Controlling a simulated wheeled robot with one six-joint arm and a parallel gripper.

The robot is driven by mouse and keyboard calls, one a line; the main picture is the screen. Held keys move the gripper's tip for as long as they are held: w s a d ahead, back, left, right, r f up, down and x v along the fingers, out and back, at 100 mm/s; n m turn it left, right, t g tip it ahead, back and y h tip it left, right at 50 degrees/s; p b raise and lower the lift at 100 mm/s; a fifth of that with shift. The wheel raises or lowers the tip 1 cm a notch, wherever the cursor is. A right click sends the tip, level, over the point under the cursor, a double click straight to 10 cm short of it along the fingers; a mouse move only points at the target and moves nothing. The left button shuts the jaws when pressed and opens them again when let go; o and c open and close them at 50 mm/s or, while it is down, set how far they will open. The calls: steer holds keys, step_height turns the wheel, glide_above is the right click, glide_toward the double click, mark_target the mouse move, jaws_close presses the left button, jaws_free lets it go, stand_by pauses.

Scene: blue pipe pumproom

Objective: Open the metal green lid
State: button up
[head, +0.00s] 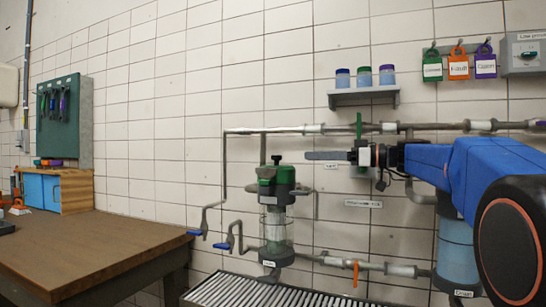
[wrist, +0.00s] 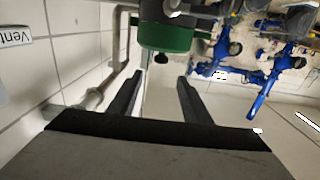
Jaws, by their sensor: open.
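A green metal lid (head: 284,177) with a small black knob (head: 277,159) on top caps a clear glass vessel (head: 276,230) on the pipework. The lid looks closed. My gripper (head: 310,156) is to the right of the lid, about level with its top knob, with its fingers pointing left. In the wrist view my gripper's two dark fingers (wrist: 158,85) are spread with nothing between them. A green and grey rounded part (wrist: 168,38), which looks like the lid, is beyond the fingertips and apart from them.
Pipes (head: 290,130) run along the tiled wall above the lid, with a green lever (head: 359,125) behind my gripper. Blue valve handles (head: 222,245) are at lower left. A second, blue vessel (head: 455,250) is at right. A wooden workbench (head: 95,245) is at left; a grated tray (head: 260,291) lies below.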

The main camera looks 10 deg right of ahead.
steer(key=x, duration=1.7)
steer(key=shift+f, duration=0.1)
